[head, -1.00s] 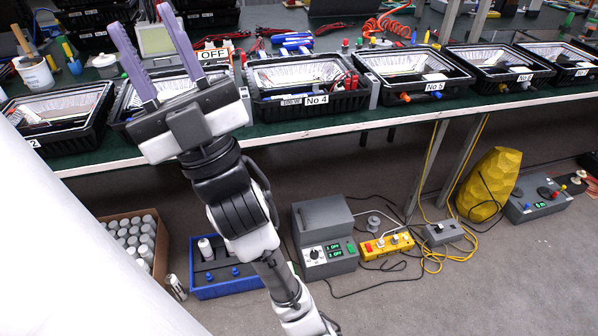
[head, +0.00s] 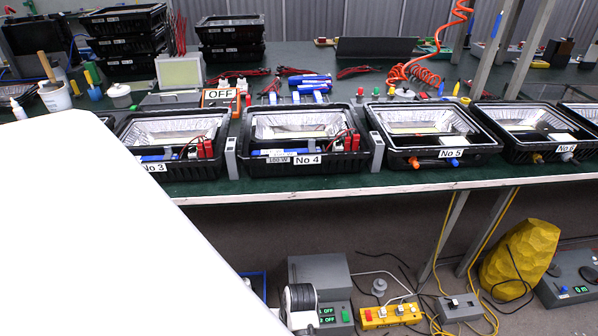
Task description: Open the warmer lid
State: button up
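The warmer, which I take to be the grey box (head: 322,270) with a green-lit display reading OFF, stands on the floor below the bench. Its grey top looks closed. A black ribbed and white link of my arm covers part of its lower left front. The bottom edge of the head view cuts off its base. My gripper is out of view, so I cannot see its fingers or how far it is from the box.
The bench edge (head: 420,183) runs above the box, with a row of black floodlight housings (head: 312,170) on it. Right of the box are a yellow power strip (head: 390,314), cables, a grey switch box (head: 459,307) and a yellow faceted object (head: 518,258). My white body hides the lower left.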

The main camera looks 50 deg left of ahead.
aim_at(328, 274)
jog(key=i+j, duration=0.85)
jog(key=j, duration=0.1)
